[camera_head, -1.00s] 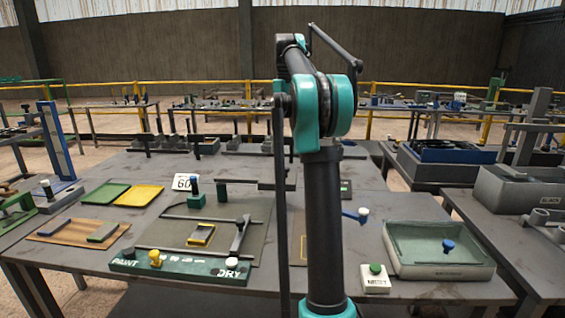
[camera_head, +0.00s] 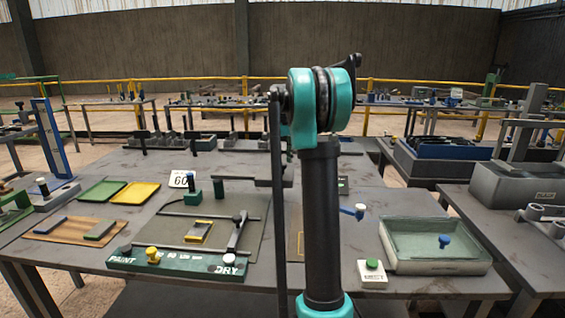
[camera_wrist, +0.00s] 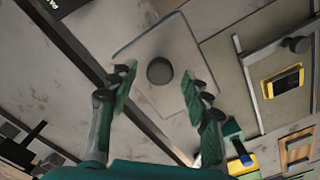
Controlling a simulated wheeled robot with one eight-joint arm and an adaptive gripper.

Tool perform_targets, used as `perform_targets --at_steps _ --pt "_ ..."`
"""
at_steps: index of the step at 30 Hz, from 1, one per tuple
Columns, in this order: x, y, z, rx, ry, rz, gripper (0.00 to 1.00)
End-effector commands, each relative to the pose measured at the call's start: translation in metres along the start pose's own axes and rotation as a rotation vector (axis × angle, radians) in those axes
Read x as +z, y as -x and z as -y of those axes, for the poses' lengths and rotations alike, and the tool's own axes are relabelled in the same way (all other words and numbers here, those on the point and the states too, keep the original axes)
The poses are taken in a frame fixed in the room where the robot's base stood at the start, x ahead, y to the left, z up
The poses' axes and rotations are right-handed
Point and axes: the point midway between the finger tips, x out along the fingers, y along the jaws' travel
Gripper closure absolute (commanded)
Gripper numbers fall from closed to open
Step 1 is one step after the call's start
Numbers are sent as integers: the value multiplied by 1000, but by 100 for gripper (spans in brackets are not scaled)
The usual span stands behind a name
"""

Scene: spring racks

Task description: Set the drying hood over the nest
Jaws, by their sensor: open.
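In the wrist view my gripper (camera_wrist: 160,80) is open, with its two fingers on either side of a dark round knob (camera_wrist: 160,71). The knob stands on a pale grey plate with rounded corners (camera_wrist: 145,46), which may be the drying hood. I cannot tell how high the fingers are, and they are not closed on the knob. A grey piece in a yellow frame, possibly the nest, lies on a grey mat in the head view (camera_head: 198,231) and at the right of the wrist view (camera_wrist: 285,82). In the head view my gripper is hidden.
A green PAINT/DRY board (camera_head: 180,264) lies along the front. Green (camera_head: 102,191) and yellow (camera_head: 136,193) trays and a brown mat (camera_head: 75,229) are at the left.

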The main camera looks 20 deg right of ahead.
Motion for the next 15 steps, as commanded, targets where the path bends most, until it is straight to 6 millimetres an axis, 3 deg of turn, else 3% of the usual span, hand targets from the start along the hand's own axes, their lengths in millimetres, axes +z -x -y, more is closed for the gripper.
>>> perform_targets --at_steps 13,15 --pt "0 -11 0 0 0 0 51" --pt "0 -11 0 0 0 0 58"
